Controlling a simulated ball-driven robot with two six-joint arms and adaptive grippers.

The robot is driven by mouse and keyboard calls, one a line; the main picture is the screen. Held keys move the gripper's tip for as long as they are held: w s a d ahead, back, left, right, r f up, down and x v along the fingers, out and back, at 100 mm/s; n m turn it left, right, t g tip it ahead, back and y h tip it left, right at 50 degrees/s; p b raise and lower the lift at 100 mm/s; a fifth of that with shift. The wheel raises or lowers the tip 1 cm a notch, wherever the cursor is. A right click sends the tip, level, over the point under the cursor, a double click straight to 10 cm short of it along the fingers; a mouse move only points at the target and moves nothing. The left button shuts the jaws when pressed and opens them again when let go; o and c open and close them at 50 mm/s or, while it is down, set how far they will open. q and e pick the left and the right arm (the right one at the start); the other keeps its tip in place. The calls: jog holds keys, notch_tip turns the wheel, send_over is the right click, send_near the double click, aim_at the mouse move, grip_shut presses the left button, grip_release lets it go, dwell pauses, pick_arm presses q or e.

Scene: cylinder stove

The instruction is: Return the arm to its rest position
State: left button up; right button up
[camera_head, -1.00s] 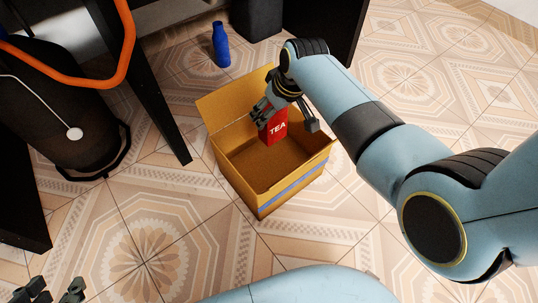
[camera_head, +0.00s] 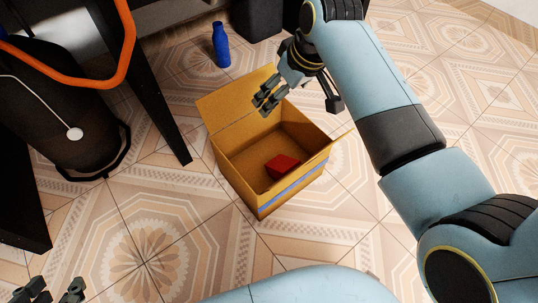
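A red box (camera_head: 283,166) lies inside the open cardboard box (camera_head: 264,204), which stands on the tiled floor. In the earlier frame its face reads "TEA". My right gripper (camera_head: 300,99) is above the cardboard box, near its upper flap, with its fingers spread apart and nothing between them. It is clear of the red box. Its arm comes in from the right. My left gripper (camera_head: 55,291) shows only at the bottom left edge, with its fingertips apart and empty; the rest of it is out of view.
A blue bottle (camera_head: 221,46) stands on the floor behind the cardboard box. A dark cylinder (camera_head: 60,115) and an orange hose (camera_head: 122,62) are at the left beside a black table leg (camera_head: 152,93). The floor left and in front of the box is clear.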

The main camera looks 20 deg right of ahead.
jog(key=shift+v, duration=1.2)
